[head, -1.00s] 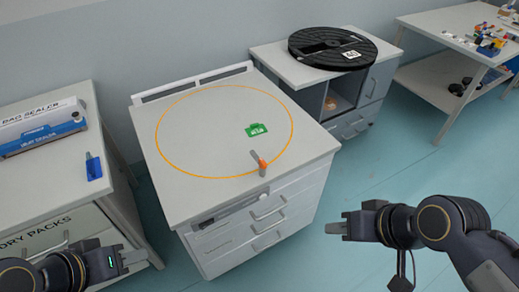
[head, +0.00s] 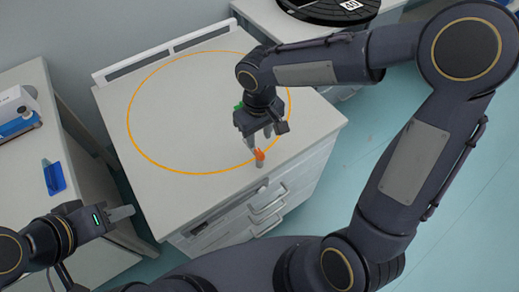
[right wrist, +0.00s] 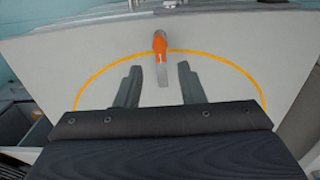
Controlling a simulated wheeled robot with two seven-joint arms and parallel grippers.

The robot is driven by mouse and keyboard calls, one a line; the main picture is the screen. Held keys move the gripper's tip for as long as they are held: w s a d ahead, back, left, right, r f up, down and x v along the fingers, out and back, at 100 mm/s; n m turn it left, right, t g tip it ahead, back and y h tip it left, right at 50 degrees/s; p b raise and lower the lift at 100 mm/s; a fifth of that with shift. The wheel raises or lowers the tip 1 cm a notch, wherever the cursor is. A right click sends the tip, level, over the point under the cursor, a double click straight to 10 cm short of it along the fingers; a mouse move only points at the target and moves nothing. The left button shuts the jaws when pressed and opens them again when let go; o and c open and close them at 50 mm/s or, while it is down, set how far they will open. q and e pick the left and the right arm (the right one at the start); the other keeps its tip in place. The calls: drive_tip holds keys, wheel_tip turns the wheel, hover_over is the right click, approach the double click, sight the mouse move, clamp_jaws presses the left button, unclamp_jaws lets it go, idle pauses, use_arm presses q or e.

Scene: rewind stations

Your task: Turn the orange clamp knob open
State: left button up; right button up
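The orange clamp knob (head: 259,155) sits at the front edge of the white cabinet top (head: 180,110), on a small grey post. In the right wrist view the knob (right wrist: 160,42) lies just beyond the fingertips, with a grey bar running from it towards the gripper. My right gripper (head: 261,143) points down above the cabinet's front edge, close to the knob. It shows open and empty in the right wrist view (right wrist: 158,72), its two fingers spread either side of the bar. My left gripper (head: 128,213) hangs left of the cabinet; its fingers look close together.
An orange circle (head: 128,118) is marked on the cabinet top. A black reel (head: 335,8) lies on the cabinet behind. A blue holder (head: 54,178) sits on the left bench.

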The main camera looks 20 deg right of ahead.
sight(260, 152)
wheel_tip(260, 152, down, 7)
drive_tip(key=shift+f+b, duration=0.1)
drive_tip(key=shift+b, duration=0.2)
drive_tip(key=shift+c, duration=0.3)
clamp_jaws()
